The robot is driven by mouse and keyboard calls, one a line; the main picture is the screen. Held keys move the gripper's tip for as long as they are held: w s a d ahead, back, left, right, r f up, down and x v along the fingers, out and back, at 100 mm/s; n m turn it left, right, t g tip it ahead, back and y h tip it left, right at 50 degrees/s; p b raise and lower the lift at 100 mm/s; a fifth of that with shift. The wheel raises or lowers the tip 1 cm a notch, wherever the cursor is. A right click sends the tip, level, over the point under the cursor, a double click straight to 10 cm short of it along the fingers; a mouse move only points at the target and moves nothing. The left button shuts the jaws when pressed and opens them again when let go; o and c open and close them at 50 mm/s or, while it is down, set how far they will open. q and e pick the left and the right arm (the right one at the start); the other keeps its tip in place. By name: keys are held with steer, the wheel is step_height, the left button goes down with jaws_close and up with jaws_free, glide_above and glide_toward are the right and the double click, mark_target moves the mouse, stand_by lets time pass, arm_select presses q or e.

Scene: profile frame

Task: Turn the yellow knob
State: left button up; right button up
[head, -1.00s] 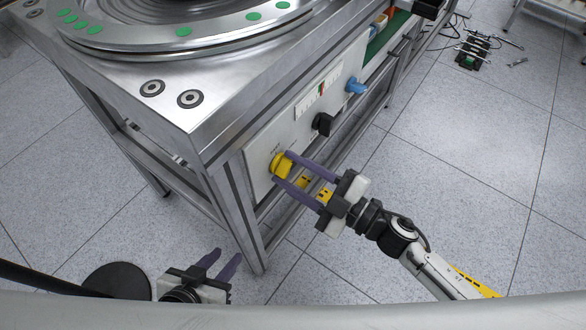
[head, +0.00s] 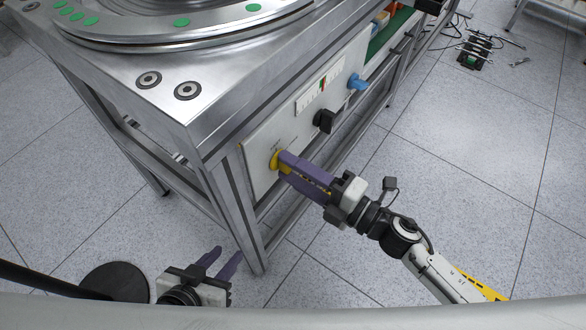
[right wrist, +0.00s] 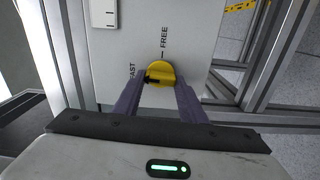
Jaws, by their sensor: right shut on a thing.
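The yellow knob (head: 276,161) sits on the white panel at the near end of the steel frame's side. In the right wrist view the knob (right wrist: 161,85) shows a black pointer mark aimed left, towards the lettering that ends in "AST"; "FREE" is printed above it. My right gripper (head: 284,165) is shut on the knob, with its purple fingers on two sides of it; the fingertips also show in the right wrist view (right wrist: 160,92). My left gripper (head: 225,258) is open and empty, low at the left, away from the panel.
The white panel (head: 258,143) also carries a black knob (head: 324,121), a scale with a red and green mark (head: 320,92) and a blue knob (head: 357,82). A steel frame leg (head: 241,225) stands just left of the panel.

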steer(key=shift+n, duration=0.4)
steer(key=o, duration=1.1)
steer(key=shift+c, duration=0.2)
steer(key=v, duration=1)
steer(key=shift+d, duration=0.2)
steer(key=shift+s, duration=0.1)
